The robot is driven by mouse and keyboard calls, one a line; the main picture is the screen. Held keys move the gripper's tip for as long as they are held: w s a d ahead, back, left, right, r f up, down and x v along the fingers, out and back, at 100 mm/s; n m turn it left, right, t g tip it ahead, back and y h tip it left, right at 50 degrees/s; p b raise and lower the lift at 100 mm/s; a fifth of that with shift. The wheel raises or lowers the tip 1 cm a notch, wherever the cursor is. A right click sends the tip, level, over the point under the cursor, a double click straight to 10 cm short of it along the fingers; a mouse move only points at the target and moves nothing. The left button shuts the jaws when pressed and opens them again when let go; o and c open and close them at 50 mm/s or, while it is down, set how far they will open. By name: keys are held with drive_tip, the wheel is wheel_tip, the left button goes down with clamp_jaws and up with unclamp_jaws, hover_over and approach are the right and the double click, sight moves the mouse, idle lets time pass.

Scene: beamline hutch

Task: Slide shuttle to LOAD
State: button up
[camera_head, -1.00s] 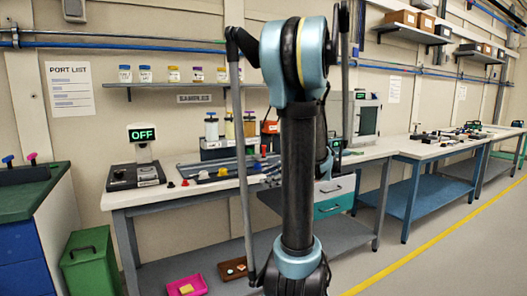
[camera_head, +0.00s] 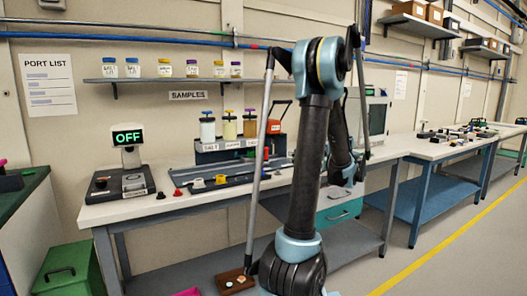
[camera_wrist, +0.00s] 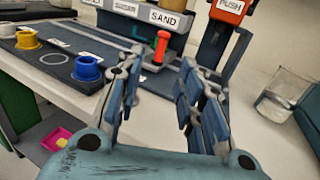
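In the wrist view, a red upright handle (camera_wrist: 162,48) stands on the dark track bed (camera_wrist: 60,62), below the SAND label. It may be the shuttle's handle, but I cannot read a shuttle or LOAD marking. Yellow (camera_wrist: 27,40), white (camera_wrist: 7,29) and blue (camera_wrist: 88,68) cups sit along the bed at left. My gripper (camera_wrist: 168,78) is open and empty, its fingers spread on the near side of the red handle with no clear contact. In the head view, my arm hides most of the gripper and the bench's right end.
An orange PUSH block (camera_wrist: 231,8) on a dark lever stands at upper right in the wrist view. A glass beaker (camera_wrist: 283,95) is to the right. In the head view, an OFF display (camera_head: 128,138) stands at left, and sample bottles (camera_head: 208,128) stand behind the track.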

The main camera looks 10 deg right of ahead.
sight(266, 149)
drive_tip(key=shift+w, duration=0.5)
drive_tip(key=x, duration=1.7)
drive_tip(key=shift+w, duration=0.1)
clamp_jaws()
